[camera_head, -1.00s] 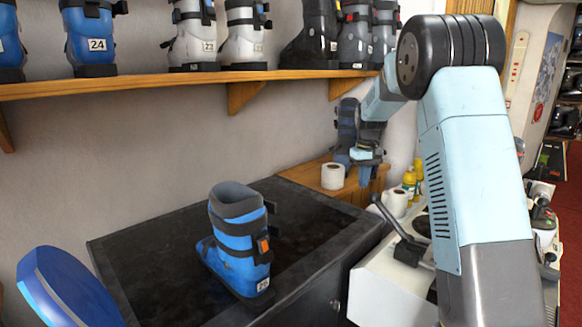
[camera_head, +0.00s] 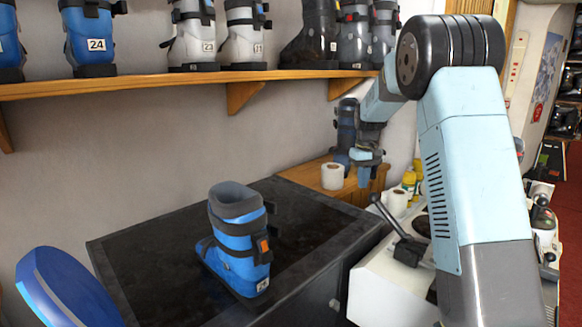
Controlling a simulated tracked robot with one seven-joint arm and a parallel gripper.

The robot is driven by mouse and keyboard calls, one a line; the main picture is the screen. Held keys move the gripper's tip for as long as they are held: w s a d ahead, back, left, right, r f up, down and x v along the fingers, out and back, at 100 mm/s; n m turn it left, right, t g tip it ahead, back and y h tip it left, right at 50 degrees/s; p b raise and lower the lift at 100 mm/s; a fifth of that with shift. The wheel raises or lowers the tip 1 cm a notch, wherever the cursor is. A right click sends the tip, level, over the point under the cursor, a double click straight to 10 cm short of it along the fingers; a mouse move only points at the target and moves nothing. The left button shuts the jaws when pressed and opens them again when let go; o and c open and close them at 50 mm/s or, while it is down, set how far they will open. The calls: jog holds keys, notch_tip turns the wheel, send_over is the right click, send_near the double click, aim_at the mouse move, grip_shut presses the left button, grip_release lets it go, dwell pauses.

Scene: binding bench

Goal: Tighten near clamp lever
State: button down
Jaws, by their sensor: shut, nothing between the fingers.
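A dark lever (camera_head: 391,217) with a rounded black knob slants up and to the left from a black bracket on the white machine at the right. It is the clamp-like lever in view; I cannot tell whether it is tight or whether another is hidden. My gripper (camera_head: 365,176) hangs pointing down at the far end of my arm, above and left of the lever knob in the picture and apart from it. It is small here, shut and empty. My arm covers part of the machine.
A blue ski boot (camera_head: 238,240) stands on the black bench top (camera_head: 150,250). Paper rolls (camera_head: 332,176) and yellow bottles (camera_head: 408,181) are near my gripper. A shelf (camera_head: 200,85) of boots runs above. A blue rounded object (camera_head: 65,288) is at lower left.

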aim_at(379, 197)
jog(key=shift+f, duration=2.95)
jog(key=shift+s, duration=0.1)
jog(key=shift+s+d+f, duration=0.2)
jog(key=shift+s+d, duration=0.45)
jog(key=shift+s+d+f, duration=0.2)
jog(key=shift+s+d, duration=0.4)
jog(key=shift+d, duration=0.05)
jog(key=shift+s+d, duration=0.8)
jog(key=shift+f, duration=0.1)
jog(key=shift+s, duration=0.1)
